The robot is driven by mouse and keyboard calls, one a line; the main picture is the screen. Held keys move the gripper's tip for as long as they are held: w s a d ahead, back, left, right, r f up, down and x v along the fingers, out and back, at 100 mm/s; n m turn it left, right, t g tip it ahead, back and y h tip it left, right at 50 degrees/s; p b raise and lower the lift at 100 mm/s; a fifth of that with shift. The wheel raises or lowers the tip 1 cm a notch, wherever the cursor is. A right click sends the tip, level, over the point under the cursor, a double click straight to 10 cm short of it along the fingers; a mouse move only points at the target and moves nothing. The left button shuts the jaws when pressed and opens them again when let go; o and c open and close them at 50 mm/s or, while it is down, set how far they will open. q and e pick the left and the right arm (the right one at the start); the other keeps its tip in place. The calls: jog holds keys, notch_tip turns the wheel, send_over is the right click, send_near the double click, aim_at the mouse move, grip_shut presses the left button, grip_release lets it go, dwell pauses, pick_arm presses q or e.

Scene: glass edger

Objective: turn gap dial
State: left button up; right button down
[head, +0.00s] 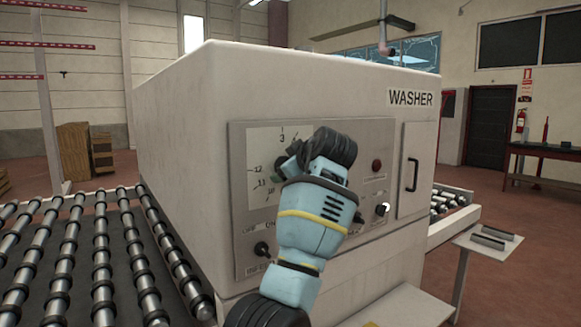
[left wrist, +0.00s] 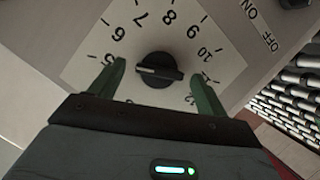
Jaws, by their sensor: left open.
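The gap dial is a black round knob (left wrist: 159,70) with a raised bar, on a white plate with numbers around it. In the left wrist view a pale mark on its bar points left, roughly toward the 5 side. My left gripper (left wrist: 157,88) is open, with one green finger on each side of the knob. Gaps show between fingers and knob, so they do not appear to touch it. In the head view my left gripper (head: 292,160) is in front of the white dial plate (head: 262,148) and hides the knob. My right gripper is not seen.
The panel is on the large washer (head: 180,120). A lower knob (head: 261,248), a right knob (head: 382,209) and a red button (head: 376,165) sit near the dial. A door handle (head: 412,174) sticks out to the right. Roller conveyor (head: 75,250) lies at left.

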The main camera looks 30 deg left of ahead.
pick_arm(q)
jog(key=v, duration=0.7)
jog(key=shift+d, duration=0.15)
jog(key=shift+s+r, duration=0.15)
